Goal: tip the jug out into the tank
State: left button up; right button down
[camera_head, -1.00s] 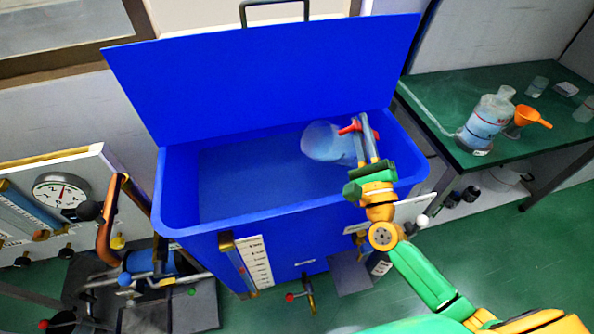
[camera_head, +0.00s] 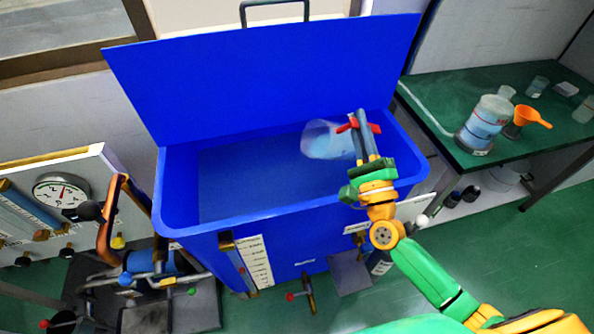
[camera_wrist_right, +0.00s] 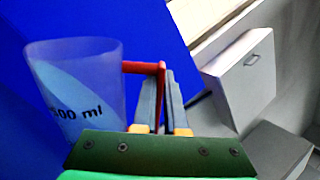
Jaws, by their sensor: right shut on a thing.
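The jug (camera_head: 320,138) is clear plastic with a red handle (camera_head: 371,127). It lies tilted above the open tank, mouth towards the left, with pale blue liquid inside. My right gripper (camera_head: 361,118) is shut on the handle. The wrist view shows the jug (camera_wrist_right: 85,85) with an "ml" mark and a slanted liquid surface, left of the right gripper (camera_wrist_right: 160,85). The blue tank (camera_head: 300,222) stands open, its lid (camera_head: 270,75) raised behind. I cannot make out any stream leaving the jug. My left gripper is not in view.
A gauge panel (camera_head: 95,170) and pump pipework (camera_head: 150,262) stand left of the tank. A tap (camera_head: 308,293) sticks out at the tank's front.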

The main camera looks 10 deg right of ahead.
aim_at(352, 123)
jog(key=shift+s+a+r+n+t+y, duration=0.1)
jog(key=shift+a+r+n+y, duration=0.25)
jog(key=shift+n+y, duration=0.35)
jog(key=shift+s+a+r+n+t+y, duration=0.1)
jog(key=shift+a+r+n+y, duration=0.3)
jog(key=shift+n, duration=0.5)
jog(key=shift+s+a+r+n+t+y, duration=0.1)
jog(key=shift+a+r+n+y, duration=0.2)
jog(key=shift+n+y, duration=0.4)
dwell(0.8)
